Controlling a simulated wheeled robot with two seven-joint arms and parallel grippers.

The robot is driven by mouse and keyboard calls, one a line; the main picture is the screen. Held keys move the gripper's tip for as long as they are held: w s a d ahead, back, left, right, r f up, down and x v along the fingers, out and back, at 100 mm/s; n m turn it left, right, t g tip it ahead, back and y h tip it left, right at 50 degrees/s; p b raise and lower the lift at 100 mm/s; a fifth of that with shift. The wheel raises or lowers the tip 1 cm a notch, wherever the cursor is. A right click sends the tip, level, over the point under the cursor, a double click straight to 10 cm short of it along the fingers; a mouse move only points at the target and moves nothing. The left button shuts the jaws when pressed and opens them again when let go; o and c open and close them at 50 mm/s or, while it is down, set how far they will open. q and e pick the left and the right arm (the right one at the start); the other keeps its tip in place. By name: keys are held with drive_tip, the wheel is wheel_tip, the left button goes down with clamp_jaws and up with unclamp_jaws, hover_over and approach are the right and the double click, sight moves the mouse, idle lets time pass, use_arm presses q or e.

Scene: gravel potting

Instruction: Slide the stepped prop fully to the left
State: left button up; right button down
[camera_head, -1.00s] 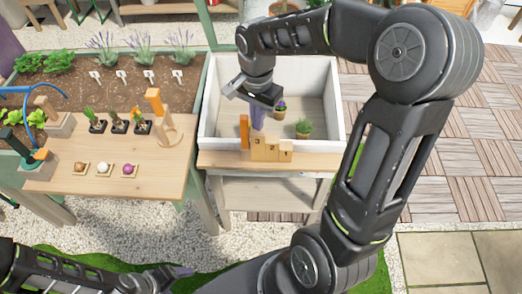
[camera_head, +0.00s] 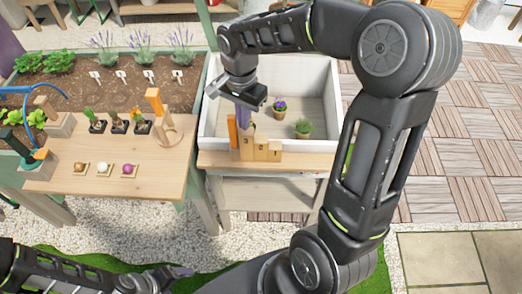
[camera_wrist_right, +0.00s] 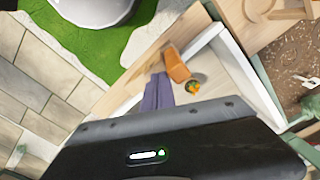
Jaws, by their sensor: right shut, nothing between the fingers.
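The stepped prop (camera_head: 259,148) is a pale wooden block with numbered steps, tallest at its left. It stands at the front edge of the white-walled tray in the head view. An orange upright piece (camera_head: 232,132) stands at its left end, also seen in the right wrist view (camera_wrist_right: 176,65). My right gripper (camera_head: 246,125) is shut, its purple fingers pointing down close to the tall step; whether they touch it I cannot tell. The fingers also show in the right wrist view (camera_wrist_right: 158,92). My left gripper (camera_head: 182,271) is low at the bottom; its jaws are too small to read.
The white-walled tray (camera_head: 212,112) holds a purple-flowered pot (camera_head: 279,106) and a green potted plant (camera_head: 303,128), both right of the prop. At left, a wooden table (camera_head: 80,185) carries potted plants, coloured balls and an orange-topped stand (camera_head: 155,102). A soil bed lies behind it.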

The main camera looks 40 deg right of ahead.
sight(228, 117)
drive_tip(key=w+a, duration=0.2)
drive_tip(key=a, duration=0.1)
drive_tip(key=w+a, duration=0.1)
drive_tip(key=shift+w+a, duration=0.25)
drive_tip(key=shift+a, duration=0.1)
idle(1.1)
drive_tip(key=shift+s+d, duration=0.6)
drive_tip(key=shift+d, duration=0.2)
drive_tip(key=shift+r+p, duration=2.85)
drive_tip(key=shift+r, duration=1.2)
